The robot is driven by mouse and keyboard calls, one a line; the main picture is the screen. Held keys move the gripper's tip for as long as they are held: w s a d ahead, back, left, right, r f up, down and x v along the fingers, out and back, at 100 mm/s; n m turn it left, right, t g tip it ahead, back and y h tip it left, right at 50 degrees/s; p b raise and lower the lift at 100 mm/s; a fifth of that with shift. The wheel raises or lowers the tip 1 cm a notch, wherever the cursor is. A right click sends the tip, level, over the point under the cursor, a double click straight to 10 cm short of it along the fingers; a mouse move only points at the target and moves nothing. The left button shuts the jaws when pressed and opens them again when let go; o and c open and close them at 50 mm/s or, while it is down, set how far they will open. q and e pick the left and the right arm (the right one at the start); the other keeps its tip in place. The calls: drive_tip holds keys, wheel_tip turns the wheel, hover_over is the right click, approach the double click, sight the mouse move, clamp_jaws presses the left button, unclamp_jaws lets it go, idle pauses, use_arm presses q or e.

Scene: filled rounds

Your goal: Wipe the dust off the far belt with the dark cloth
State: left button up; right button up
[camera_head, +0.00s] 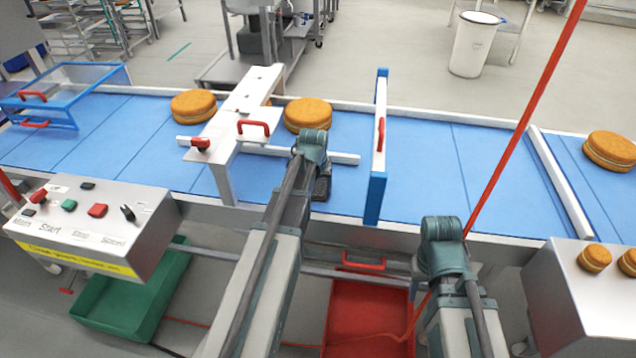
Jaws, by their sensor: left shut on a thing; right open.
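The blue belt (480,180) runs across the view behind the control boxes. I cannot make out dust on it. My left gripper (322,180) points down over the belt's near half, between the white bridge and the blue upright frame. It is shut on a small dark thing (322,190), which looks like the dark cloth, at or just above the belt; contact cannot be told. My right gripper (442,240) is in front of the belt's near edge, above the red bin; it is open, its fingertips mostly hidden by its wrist.
Filled rounds sit on the belt beside the white bridge (225,130) and at the far right (610,150). A blue upright frame (377,150) with a red handle crosses the belt. A control box (95,220) stands left. A green bin (130,295) and red bin (368,310) are below.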

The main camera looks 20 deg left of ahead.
sight(317, 186)
use_arm(q)
wheel_tip(317, 186, up, 6)
drive_tip(key=p, duration=0.6)
wheel_tip(317, 186, up, 3)
drive_tip(key=p, duration=0.3)
drive_tip(key=shift+r, duration=0.15)
idle(0.6)
wheel_tip(317, 186, down, 2)
drive_tip(key=shift+b, duration=0.9)
drive_tip(key=shift+r, duration=0.1)
drive_tip(key=shift+s, duration=0.1)
